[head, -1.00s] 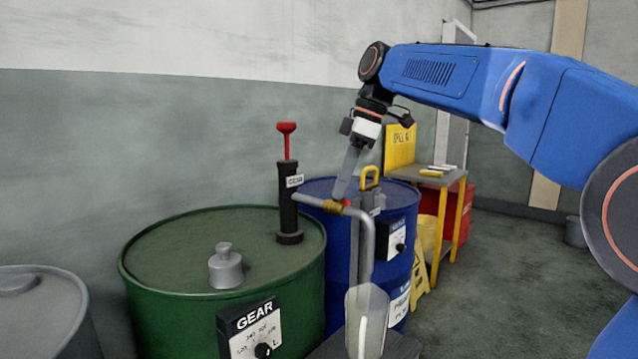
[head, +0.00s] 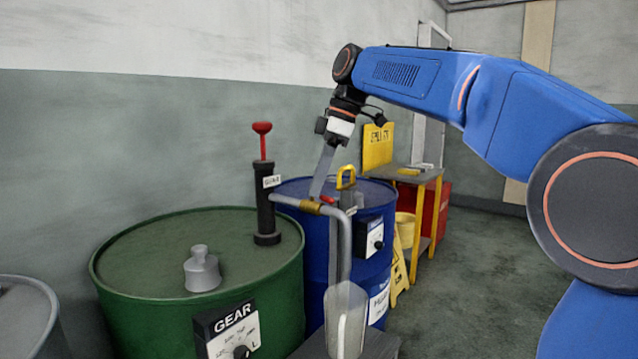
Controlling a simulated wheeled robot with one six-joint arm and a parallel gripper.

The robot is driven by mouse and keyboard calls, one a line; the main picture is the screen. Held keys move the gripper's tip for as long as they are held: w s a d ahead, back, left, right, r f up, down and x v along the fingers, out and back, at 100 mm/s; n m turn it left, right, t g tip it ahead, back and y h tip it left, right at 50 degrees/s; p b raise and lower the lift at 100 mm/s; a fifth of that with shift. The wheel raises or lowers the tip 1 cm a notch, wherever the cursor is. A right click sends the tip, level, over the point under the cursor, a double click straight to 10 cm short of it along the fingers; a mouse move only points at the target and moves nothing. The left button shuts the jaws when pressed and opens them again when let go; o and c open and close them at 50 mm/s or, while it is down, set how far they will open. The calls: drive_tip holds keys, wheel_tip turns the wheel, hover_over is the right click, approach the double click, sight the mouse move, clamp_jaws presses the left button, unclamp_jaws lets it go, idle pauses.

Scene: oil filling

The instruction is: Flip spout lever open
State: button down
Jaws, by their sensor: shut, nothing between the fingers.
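The pump (head: 265,205) on the green drum has a black body, a red T-handle and a grey spout pipe (head: 344,250) that bends down to the right. A brass valve (head: 310,206) sits on the pipe. The small red spout lever (head: 328,199) shows just right of it, pointing right. My gripper (head: 317,194) is shut and empty, its long grey fingers pointing down. Their tips are just above the brass valve and left of the red lever. I cannot tell whether they touch. A translucent jug (head: 345,318) stands under the spout's end.
The green GEAR drum (head: 130,262) carries a grey cap (head: 202,270). A blue drum (head: 312,290) with a yellow-handled pump (head: 346,178) stands close behind the spout. A bench (head: 432,177) and yellow floor sign (head: 400,265) are farther right. Floor at right is clear.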

idle(0.3)
wheel_tip(320, 180, up, 12)
drive_tip(key=shift+f, duration=0.2)
idle(0.5)
